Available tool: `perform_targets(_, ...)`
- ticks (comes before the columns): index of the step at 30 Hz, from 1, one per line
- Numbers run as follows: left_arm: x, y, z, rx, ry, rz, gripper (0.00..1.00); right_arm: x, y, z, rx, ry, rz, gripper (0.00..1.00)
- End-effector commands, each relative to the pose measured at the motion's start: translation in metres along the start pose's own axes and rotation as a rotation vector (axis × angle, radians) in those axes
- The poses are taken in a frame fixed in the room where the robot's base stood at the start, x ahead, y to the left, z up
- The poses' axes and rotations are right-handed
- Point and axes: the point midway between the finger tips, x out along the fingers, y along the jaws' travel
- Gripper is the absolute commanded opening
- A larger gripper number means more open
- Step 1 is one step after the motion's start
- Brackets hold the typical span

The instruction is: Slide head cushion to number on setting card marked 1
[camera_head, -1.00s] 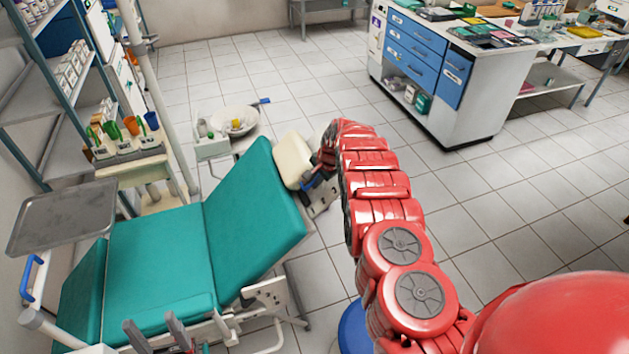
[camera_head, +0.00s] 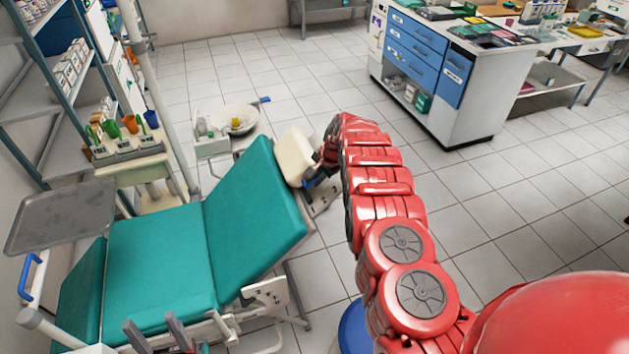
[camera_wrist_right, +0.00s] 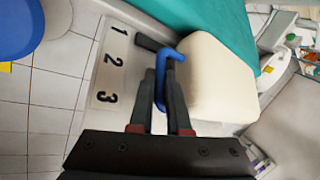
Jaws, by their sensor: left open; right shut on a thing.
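The cream head cushion (camera_head: 294,157) sits at the top end of the green backrest (camera_head: 256,215). It also shows in the right wrist view (camera_wrist_right: 208,80). My right gripper (camera_wrist_right: 162,85) is shut on the blue handle (camera_wrist_right: 160,78) beside the cushion. The white setting card (camera_wrist_right: 108,75) carries the numbers 1, 2 and 3 along the chair's side. A dark bar (camera_wrist_right: 150,43) by the handle has its end beside the card, close to 1 and slightly toward 2. My left gripper (camera_head: 158,335) is open and empty near the seat's front edge, at the bottom of the head view.
A grey tray (camera_head: 60,215) hangs left of the chair. A white basin (camera_head: 235,120) stands behind the backrest. A holder with cups (camera_head: 125,148) is near the left shelf. A white cabinet with blue drawers (camera_head: 440,75) stands at the back right. The tiled floor (camera_head: 520,200) at right is clear.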

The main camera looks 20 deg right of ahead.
Motion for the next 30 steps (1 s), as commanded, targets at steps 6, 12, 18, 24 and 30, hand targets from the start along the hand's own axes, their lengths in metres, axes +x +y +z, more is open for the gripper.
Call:
perform_targets(6,-0.024,0.001,0.004,0.0,0.0,0.0,0.6,-0.026,-0.002,-0.027,0.003,0.008,-0.01,0.0)
perform_targets(12,-0.021,0.001,0.004,0.0,0.0,0.0,0.6,-0.032,-0.001,-0.029,0.003,0.007,-0.005,0.0)
perform_targets(18,-0.021,0.001,0.004,0.0,0.0,0.0,0.6,-0.031,-0.001,-0.028,0.002,0.006,-0.005,0.27)
perform_targets(24,-0.021,0.001,0.004,0.0,0.0,0.0,0.6,-0.031,-0.002,-0.028,0.002,0.005,-0.005,0.27)
perform_targets(30,-0.023,0.001,0.004,0.0,0.0,0.0,0.6,-0.037,-0.003,-0.028,0.002,0.007,-0.006,0.27)
